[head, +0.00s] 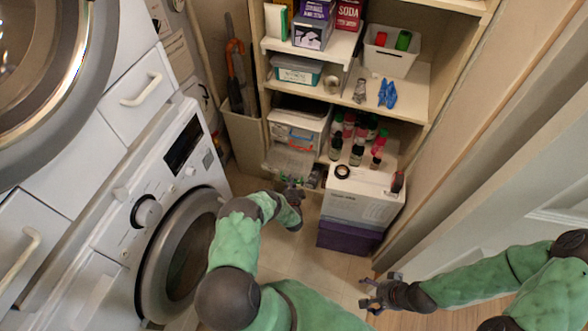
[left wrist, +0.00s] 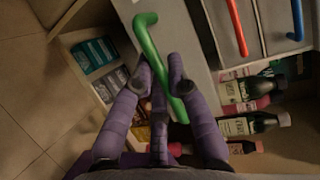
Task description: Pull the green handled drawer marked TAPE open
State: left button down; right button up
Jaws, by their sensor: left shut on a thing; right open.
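The green handle (left wrist: 146,42) shows in the left wrist view on a grey-white drawer unit, which is also in the head view (head: 296,116). My left gripper (head: 292,187) has its fingers closed around the handle; it also shows in the left wrist view (left wrist: 163,78). In the head view a pale lower drawer (head: 289,160) stands out from the unit, just behind my left gripper. The TAPE marking is not readable. A red handle (left wrist: 237,27) and a blue handle (left wrist: 297,18) sit on neighbouring drawers. My right gripper (head: 372,292) is open and empty, low at the right.
Several bottles (head: 357,152) stand right of the drawer unit, above a white box (head: 362,196) on a purple box (head: 347,238). The washing machine (head: 165,215) is close on the left. A bin (head: 244,140) stands left of the shelves. Some floor is clear before the shelves.

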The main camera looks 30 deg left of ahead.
pick_arm(q)
jog(key=shift+s+d, duration=0.15)
jog(key=shift+s, duration=0.5)
jog(key=shift+s+d, duration=0.15)
jog(key=shift+s, duration=0.45)
jog(key=c, duration=1.2)
grip_release()
jog(key=v, duration=1.2)
jog(key=shift+w+d, duration=0.1)
jog(key=shift+w, duration=0.05)
